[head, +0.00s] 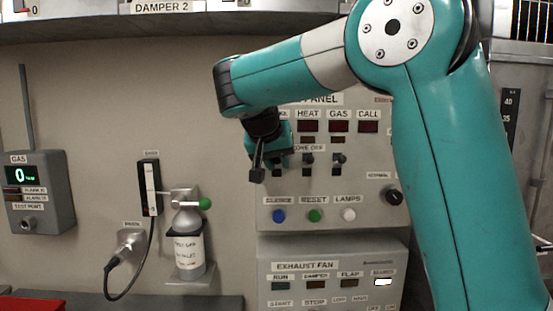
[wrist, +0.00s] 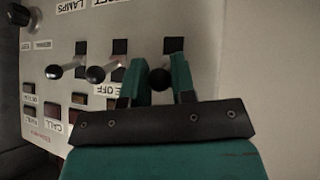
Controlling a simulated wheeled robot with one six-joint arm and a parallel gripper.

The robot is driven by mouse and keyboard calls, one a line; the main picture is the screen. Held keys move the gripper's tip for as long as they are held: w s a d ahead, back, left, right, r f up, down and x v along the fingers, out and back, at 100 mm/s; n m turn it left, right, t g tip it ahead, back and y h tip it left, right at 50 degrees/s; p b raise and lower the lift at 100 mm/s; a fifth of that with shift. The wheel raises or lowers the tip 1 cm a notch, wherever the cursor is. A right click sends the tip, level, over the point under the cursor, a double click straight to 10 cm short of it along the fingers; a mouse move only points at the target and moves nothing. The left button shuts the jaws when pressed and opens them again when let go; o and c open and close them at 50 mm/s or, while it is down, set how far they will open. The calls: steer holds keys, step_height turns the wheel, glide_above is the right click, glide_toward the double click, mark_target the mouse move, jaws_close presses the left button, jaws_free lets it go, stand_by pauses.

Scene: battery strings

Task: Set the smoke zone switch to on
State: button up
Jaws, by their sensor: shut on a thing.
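The smoke zone switch is the leftmost of three black levers on the grey panel in the head view, under a label whose visible end reads "KE". My gripper (head: 281,148) is in front of it and hides much of it. In the wrist view, which looks upside down, its round black knob (wrist: 160,80) sits between the teal fingers of my gripper (wrist: 160,68). My gripper is shut on this lever. Its dark base plate (wrist: 173,45) shows behind. I cannot tell its exact setting.
The heat lever (head: 308,160) and gas lever (head: 338,159) stand close to the right, knobs above their plates. Blue, green and white buttons (head: 314,215) are below. A gas bottle (head: 188,245) hangs on the left; the wall between it and the panel is clear.

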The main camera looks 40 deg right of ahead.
steer(key=o, duration=0.9)
steer(key=shift+d, duration=0.15)
steer(key=shift+c, duration=0.2)
steer(key=shift+a+r, duration=0.25)
steer(key=shift+a, duration=0.05)
steer(key=p+v, duration=0.6)
steer(key=v, duration=1.1)
steer(key=shift+d, duration=0.15)
